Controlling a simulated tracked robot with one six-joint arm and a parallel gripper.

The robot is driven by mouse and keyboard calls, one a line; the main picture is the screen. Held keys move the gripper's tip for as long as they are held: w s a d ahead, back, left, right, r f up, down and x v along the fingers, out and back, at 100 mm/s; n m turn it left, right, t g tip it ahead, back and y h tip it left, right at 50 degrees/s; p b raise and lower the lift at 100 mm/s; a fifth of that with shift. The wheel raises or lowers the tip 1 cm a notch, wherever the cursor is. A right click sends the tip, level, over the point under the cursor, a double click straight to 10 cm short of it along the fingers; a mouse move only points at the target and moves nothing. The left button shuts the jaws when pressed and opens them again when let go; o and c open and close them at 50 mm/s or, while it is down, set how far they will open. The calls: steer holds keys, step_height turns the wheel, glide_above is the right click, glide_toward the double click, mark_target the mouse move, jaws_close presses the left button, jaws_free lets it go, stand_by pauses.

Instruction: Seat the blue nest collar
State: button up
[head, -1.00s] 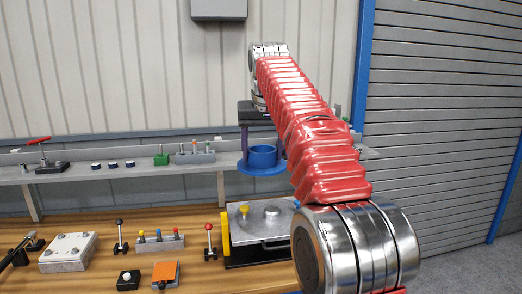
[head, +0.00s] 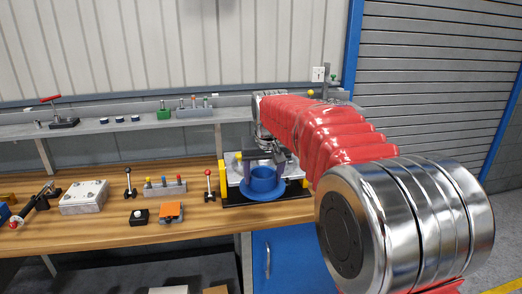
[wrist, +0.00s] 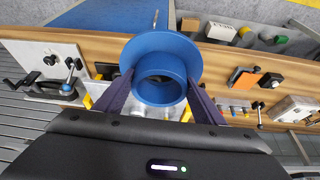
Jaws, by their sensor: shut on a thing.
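The blue nest collar (head: 263,181) is a short open ring on a wide round flange, and it shows in the wrist view (wrist: 160,57). My gripper (wrist: 160,80) is shut on it, with one purple finger on each side of the ring. In the head view my gripper (head: 266,158) is above the bench fixture, a metal plate (head: 234,168) on a black base with yellow side blocks. The collar stands roughly upright, flange down, and covers the plate's middle. I cannot tell whether its flange touches the plate.
A red-knobbed lever (head: 208,182) stands just left of the fixture. Further left are a block with coloured knobs (head: 163,188), an orange-topped box (head: 169,212) and a metal box (head: 84,197). A shelf (head: 100,127) with small parts runs behind.

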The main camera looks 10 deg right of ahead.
steer(key=s+f, duration=0.4)
steer(key=f, duration=0.7)
steer(key=s+f, duration=0.5)
steer(key=f, duration=0.6)
steer(key=shift+s+d+f+n, duration=0.15)
steer(key=shift+s+n, duration=0.1)
steer(key=shift+n, duration=0.05)
